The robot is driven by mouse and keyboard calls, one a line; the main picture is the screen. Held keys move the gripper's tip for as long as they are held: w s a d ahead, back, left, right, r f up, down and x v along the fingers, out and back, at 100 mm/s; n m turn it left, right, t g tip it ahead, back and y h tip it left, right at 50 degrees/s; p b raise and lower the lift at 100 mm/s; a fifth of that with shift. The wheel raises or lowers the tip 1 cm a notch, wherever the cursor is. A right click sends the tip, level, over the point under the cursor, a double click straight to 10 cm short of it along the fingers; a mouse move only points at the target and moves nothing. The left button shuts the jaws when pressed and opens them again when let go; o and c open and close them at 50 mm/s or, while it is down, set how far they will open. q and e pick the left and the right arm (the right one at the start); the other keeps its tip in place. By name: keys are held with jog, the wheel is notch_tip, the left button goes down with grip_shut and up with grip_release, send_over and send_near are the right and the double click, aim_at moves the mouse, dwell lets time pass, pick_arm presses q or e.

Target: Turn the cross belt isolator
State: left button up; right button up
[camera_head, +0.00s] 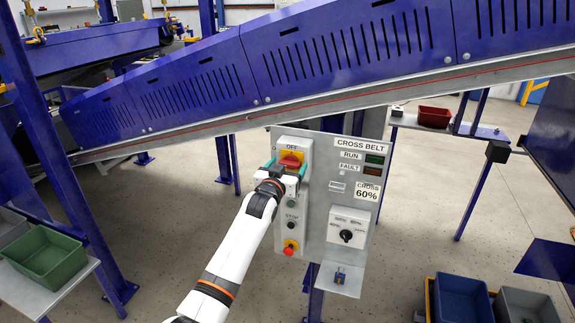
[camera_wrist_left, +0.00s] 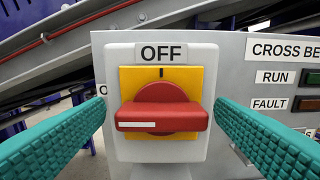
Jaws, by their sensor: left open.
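The cross belt isolator (camera_head: 291,160) is a red rotary handle on a yellow plate in a grey box, under an OFF label (camera_wrist_left: 163,52). In the left wrist view the isolator handle (camera_wrist_left: 162,116) lies horizontal, with a white mark at its left end. My left gripper (camera_head: 287,169) is open in front of the isolator. Its teal fingers stand to the left and right of the handle, with a visible gap on both sides. My right gripper is not in view.
The grey control panel (camera_head: 322,218) also carries RUN and FAULT lamps, a speed knob (camera_head: 346,236) and a red stop button (camera_head: 289,250) below the isolator. A blue sloping conveyor (camera_head: 330,50) runs above the panel. Bins stand at lower left and lower right.

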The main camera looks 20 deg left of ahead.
pick_arm(q)
jog(key=shift+w+d+r, duration=0.1)
jog(key=shift+w, duration=0.05)
jog(key=c, duration=0.8)
jog(key=shift+c, duration=0.9)
jog(key=shift+m, duration=0.3)
jog(key=m, duration=0.3)
jog(key=shift+m+b, duration=0.4)
jog(key=m, duration=0.4)
jog(key=shift+m, duration=0.3)
jog(key=m, duration=0.4)
jog(key=shift+d, duration=0.15)
jog(key=shift+f+m, duration=0.15)
jog(key=shift+m, duration=1.05)
jog(key=shift+f+m, duration=0.1)
jog(key=shift+m, duration=1.1)
